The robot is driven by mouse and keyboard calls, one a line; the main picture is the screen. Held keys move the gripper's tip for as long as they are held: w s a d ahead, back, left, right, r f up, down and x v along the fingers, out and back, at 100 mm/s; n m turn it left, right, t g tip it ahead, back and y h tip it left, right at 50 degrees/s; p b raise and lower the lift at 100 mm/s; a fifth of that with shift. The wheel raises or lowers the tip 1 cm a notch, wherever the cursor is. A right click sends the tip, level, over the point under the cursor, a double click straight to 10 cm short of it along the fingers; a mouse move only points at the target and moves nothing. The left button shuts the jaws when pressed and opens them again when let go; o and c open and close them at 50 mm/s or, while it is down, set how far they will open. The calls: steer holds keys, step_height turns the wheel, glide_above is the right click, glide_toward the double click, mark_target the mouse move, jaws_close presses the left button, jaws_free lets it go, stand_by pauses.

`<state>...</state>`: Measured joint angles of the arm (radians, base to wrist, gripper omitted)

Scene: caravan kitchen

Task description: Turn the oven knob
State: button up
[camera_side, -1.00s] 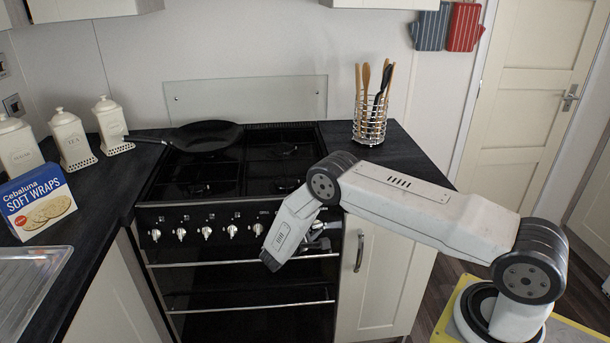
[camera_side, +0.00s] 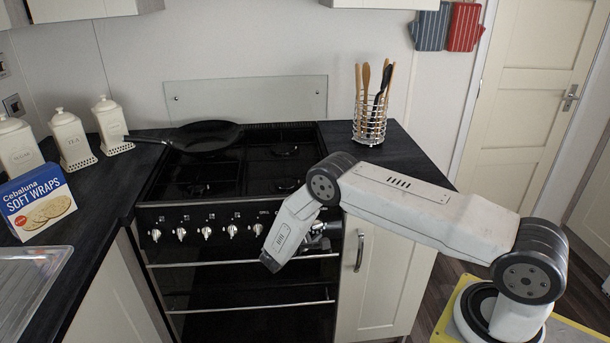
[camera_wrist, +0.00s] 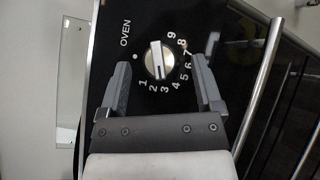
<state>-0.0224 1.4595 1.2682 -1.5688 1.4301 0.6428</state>
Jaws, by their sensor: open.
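The oven knob (camera_wrist: 159,60) is a round silver knob with a raised grip bar. It sits on a black panel marked "OVEN", with a dot and the digits 1 to 9 around it. In the wrist view the bar points at neither a clear digit nor clearly at the dot. My gripper (camera_wrist: 163,76) is open, its two dark fingers on either side of the knob with gaps between. I cannot tell whether the fingers touch the panel. In the side view my wrist (camera_side: 285,235) hides the oven knob at the right end of the cooker front (camera_side: 190,218).
Several other knobs (camera_side: 207,233) line the cooker front left of my wrist. Oven door handles (camera_side: 240,262) run below. A black pan (camera_side: 207,135) sits on the hob. A utensil holder (camera_side: 369,120) stands on the right worktop. A wraps box (camera_side: 37,203) is at left.

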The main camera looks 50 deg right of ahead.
steer(key=a+r, duration=0.1)
steer(key=a, duration=0.6)
steer(key=shift+s+a, duration=0.3)
steer(key=shift+r, duration=0.1)
steer(key=s+a+r+m+y, duration=0.3)
steer(key=s+a+r+y, duration=0.1)
steer(key=s+r+y, duration=0.4)
steer(key=s+a+r+m+t+y, duration=0.1)
steer(key=s+a+r+m+y, duration=0.2)
steer(key=s+r+y, duration=0.5)
steer(key=shift+s+a+r+m+y, duration=0.35)
steer(key=shift+s+a+r, duration=0.65)
steer(key=shift+s, duration=1.45)
steer(key=shift+d, duration=0.1)
steer(key=shift+c, duration=0.2)
